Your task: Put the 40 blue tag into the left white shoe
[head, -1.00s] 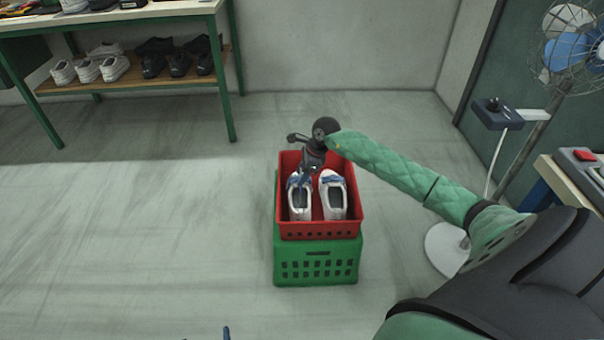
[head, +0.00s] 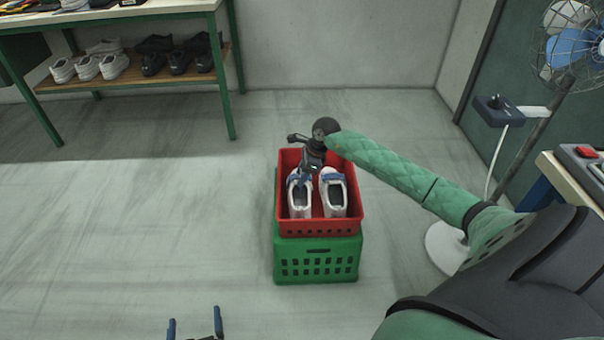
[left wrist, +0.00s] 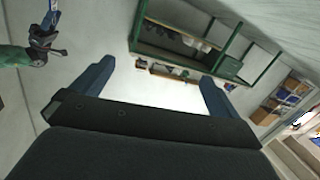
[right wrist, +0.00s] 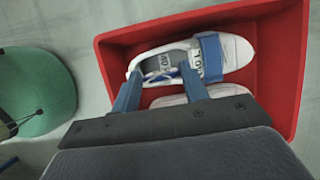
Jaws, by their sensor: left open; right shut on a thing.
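The left white shoe (head: 300,201) lies in the red crate (head: 288,228), toe away from me, with a blue strap. In the right wrist view the left white shoe (right wrist: 232,52) is the upper one, its opening facing the camera. My right gripper (head: 307,174) is over this shoe, fingers at the side of its opening. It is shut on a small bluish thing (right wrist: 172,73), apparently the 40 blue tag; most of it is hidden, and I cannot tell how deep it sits. My left gripper (head: 195,323) is open and empty at the bottom edge, far from the crate.
The right white shoe (head: 333,196) lies beside the left one. The red crate stands on a green crate (head: 318,268). A shoe rack (head: 135,77) is at the back left, a fan (head: 570,45) at the right. The floor left of the crates is clear.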

